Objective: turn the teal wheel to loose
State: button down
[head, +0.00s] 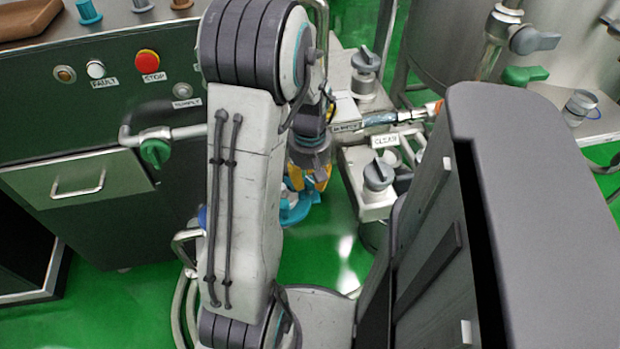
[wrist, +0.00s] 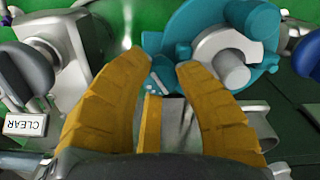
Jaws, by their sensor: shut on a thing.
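The teal wheel (head: 300,208) shows low behind my arm in the head view, partly hidden by the arm. In the wrist view the teal wheel (wrist: 262,22) fills the upper middle and right, with a pale grey hub and peg in front of it. My gripper (wrist: 162,66) has its two yellow fingers around a teal part at the wheel's left side and is shut on it. In the head view my gripper (head: 312,180) is just above the wheel, mostly covered by the arm. I cannot read any loose marking.
A grey knob (head: 377,175) on a pale block stands right of the wheel, by a CLEAR label (head: 385,140). The control cabinet with a red STOP button (head: 148,61) is at left. Green floor is open below.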

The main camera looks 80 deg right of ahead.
aim_at(309, 179)
jog(key=c, duration=0.9)
grip_release()
notch_tip(309, 179, up, 12)
jog(key=shift+f, duration=0.1)
dwell(0.6)
